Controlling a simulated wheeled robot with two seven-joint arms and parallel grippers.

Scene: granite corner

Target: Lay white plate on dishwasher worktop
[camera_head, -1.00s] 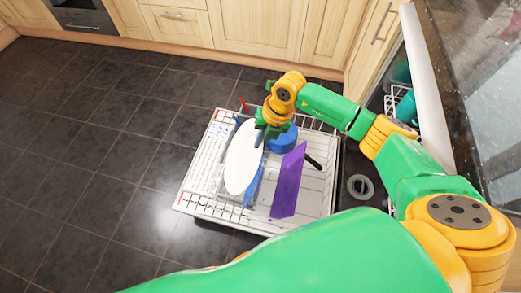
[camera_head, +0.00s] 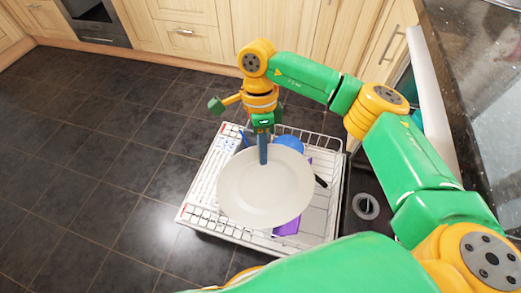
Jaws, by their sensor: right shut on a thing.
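The white plate (camera_head: 262,193) is round and shows its broad face to the camera, above the pulled-out dishwasher rack (camera_head: 206,187). My right gripper (camera_head: 263,158) is shut on the plate's far rim and holds it up. The plate hides much of the rack's middle. The dishwasher worktop is not clearly identifiable; a dark speckled stone counter (camera_head: 484,90) runs along the right edge. My left gripper is not in view.
In the rack, a blue dish (camera_head: 289,143), a purple board (camera_head: 288,228) and a dark handle (camera_head: 320,181) show around the plate. Wooden cabinets (camera_head: 186,35) stand behind. The dark tiled floor at left is clear.

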